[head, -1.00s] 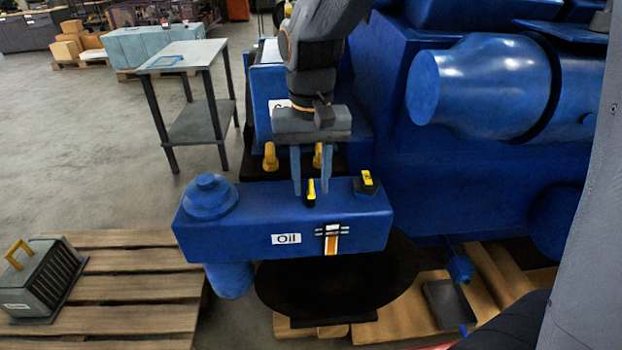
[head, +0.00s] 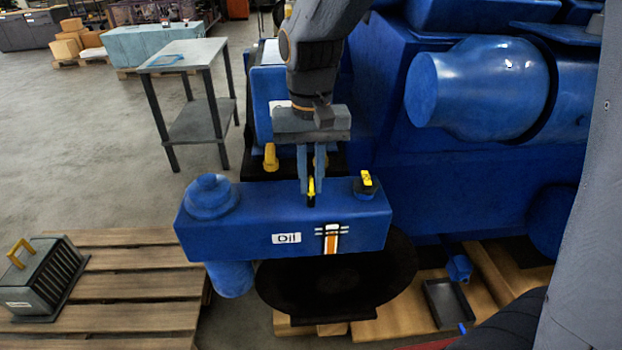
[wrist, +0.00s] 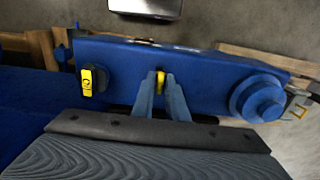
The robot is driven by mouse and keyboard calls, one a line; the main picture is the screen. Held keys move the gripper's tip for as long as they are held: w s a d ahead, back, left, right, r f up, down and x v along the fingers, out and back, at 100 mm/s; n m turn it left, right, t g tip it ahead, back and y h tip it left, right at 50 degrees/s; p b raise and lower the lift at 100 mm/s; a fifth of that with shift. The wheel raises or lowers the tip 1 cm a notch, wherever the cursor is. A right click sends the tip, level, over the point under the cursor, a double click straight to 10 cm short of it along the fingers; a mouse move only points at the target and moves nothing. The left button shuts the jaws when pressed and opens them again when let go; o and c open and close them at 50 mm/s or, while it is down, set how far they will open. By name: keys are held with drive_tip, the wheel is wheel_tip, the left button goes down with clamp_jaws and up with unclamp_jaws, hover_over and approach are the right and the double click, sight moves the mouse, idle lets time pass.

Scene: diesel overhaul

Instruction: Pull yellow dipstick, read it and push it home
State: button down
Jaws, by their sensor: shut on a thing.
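The yellow dipstick handle (head: 311,187) stands upright on top of the blue oil housing (head: 230,240), which bears an "Oil" label and a gauge strip (head: 331,240) on its front. My gripper (head: 311,190) points down from above and is shut on the dipstick handle. In the wrist view the yellow handle (wrist: 161,80) shows between the two fingertips (wrist: 161,84). The dipstick's lower part is hidden inside the housing, and no reading shows.
A yellow-tabbed black cap (head: 366,184) stands right of the dipstick, and a round blue cap (head: 209,195) at the left end. The blue engine (head: 480,90) fills the right. A grey table (head: 184,56) and pallet (head: 130,265) stand left.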

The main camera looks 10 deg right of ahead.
wheel_tip(320, 180, up, 10)
drive_tip(key=p, duration=0.7)
drive_tip(key=shift+p, duration=0.3)
drive_tip(key=shift+f, duration=0.1)
drive_tip(key=c, duration=1.7)
unclamp_jaws()
drive_tip(key=shift+c, duration=0.2)
wheel_tip(320, 180, up, 8)
drive_tip(key=b, duration=0.2)
hover_over(311, 177)
drive_tip(key=shift+f, duration=0.1)
